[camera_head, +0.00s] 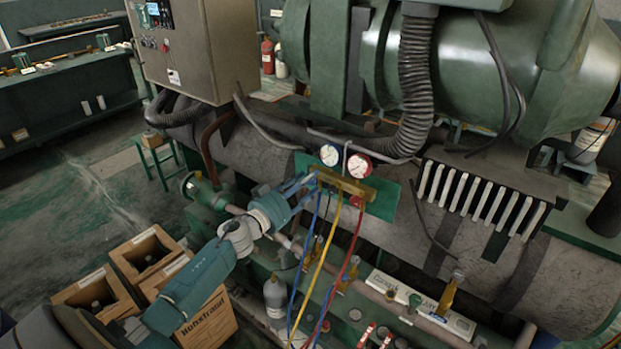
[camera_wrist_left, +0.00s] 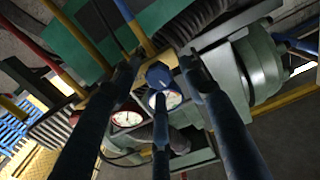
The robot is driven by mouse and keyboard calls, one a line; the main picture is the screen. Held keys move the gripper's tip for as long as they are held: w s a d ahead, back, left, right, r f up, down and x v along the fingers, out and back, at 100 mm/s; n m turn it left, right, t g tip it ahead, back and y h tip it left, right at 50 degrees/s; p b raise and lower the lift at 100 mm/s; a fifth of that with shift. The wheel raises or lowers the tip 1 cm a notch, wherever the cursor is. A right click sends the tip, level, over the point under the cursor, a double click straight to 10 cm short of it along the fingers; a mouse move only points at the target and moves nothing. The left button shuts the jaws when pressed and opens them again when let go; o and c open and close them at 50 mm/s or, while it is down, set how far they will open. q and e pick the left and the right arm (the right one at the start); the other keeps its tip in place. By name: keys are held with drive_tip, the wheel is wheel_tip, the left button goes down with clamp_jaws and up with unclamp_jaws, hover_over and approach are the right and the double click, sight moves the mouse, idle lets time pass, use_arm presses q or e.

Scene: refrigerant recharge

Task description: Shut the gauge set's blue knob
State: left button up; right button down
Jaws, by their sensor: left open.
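The gauge set's brass manifold (camera_head: 345,184) is mounted in front of a green plate on the big grey cylinder, with a blue gauge (camera_head: 329,155) and a red gauge (camera_head: 359,166) above it. My left gripper (camera_head: 304,186) reaches the manifold's left end from the left. In the left wrist view the blue knob (camera_wrist_left: 158,74) shows near the middle, between the spread fingers of my open left gripper (camera_wrist_left: 161,72). I cannot tell whether any finger touches it. In the head view the gripper hides the knob. My right gripper is in neither view.
Blue, yellow (camera_head: 328,245) and red (camera_head: 349,258) hoses hang from the manifold. A grey bottle (camera_head: 275,296) stands below them. Wooden crates (camera_head: 206,322) stand at lower left, under my left arm. A white-slatted block (camera_head: 480,200) sits right of the gauges.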

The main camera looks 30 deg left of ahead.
use_arm(q)
drive_tip(key=shift+w, duration=0.9)
clamp_jaws()
